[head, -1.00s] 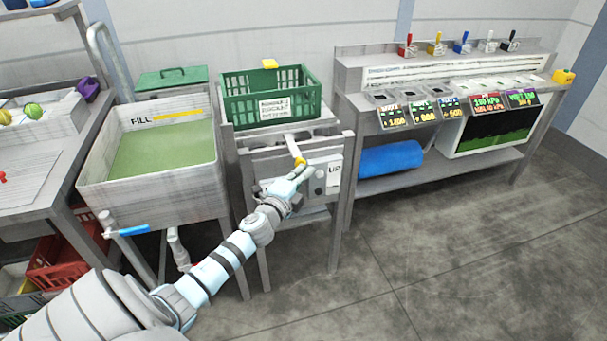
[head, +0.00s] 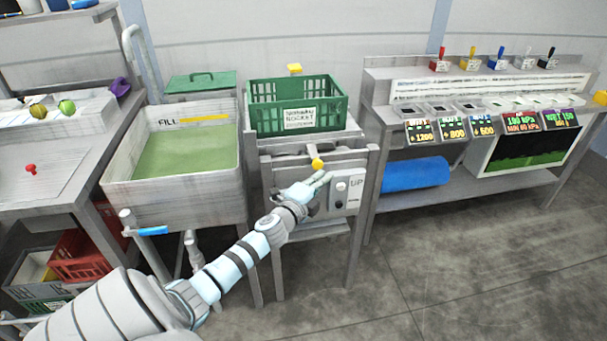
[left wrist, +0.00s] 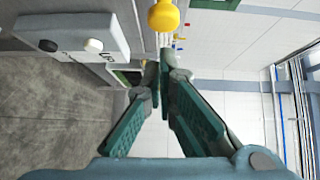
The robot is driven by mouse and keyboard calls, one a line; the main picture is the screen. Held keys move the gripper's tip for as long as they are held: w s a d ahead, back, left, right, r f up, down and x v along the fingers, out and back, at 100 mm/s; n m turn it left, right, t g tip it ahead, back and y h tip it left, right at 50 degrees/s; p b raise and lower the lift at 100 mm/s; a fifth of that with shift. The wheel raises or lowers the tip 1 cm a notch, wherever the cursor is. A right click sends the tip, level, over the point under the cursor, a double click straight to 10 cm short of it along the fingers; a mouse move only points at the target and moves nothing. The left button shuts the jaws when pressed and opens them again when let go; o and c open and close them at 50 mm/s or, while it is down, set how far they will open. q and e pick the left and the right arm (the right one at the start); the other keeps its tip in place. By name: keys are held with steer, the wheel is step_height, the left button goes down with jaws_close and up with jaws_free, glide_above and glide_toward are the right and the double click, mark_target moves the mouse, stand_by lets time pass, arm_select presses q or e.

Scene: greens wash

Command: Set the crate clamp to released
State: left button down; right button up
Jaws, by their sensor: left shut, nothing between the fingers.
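The crate clamp shows as a short lever with a yellow knob (head: 317,163) on the front of the stand, just below the green crate (head: 297,105). The lever points toward me and slightly down. My left gripper (head: 325,178) is shut and empty, just below and to the right of the knob. In the left wrist view the yellow knob (left wrist: 164,15) stands beyond the closed fingertips (left wrist: 160,62), apart from them in the picture. I cannot tell whether they touch. My right gripper is not in view.
A grey control panel (head: 347,190) marked UP, with round buttons, is right beside my gripper. A wash sink (head: 175,185) stands left of the crate stand. A bench with display screens (head: 520,122) and a blue roll (head: 415,174) is at the right. The floor in front is clear.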

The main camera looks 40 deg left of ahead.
arm_select(q)
steer(key=s+d+b, duration=0.2)
steer(key=s+d, duration=0.1)
steer(key=s, duration=0.7)
steer(key=shift+s+r, duration=0.4)
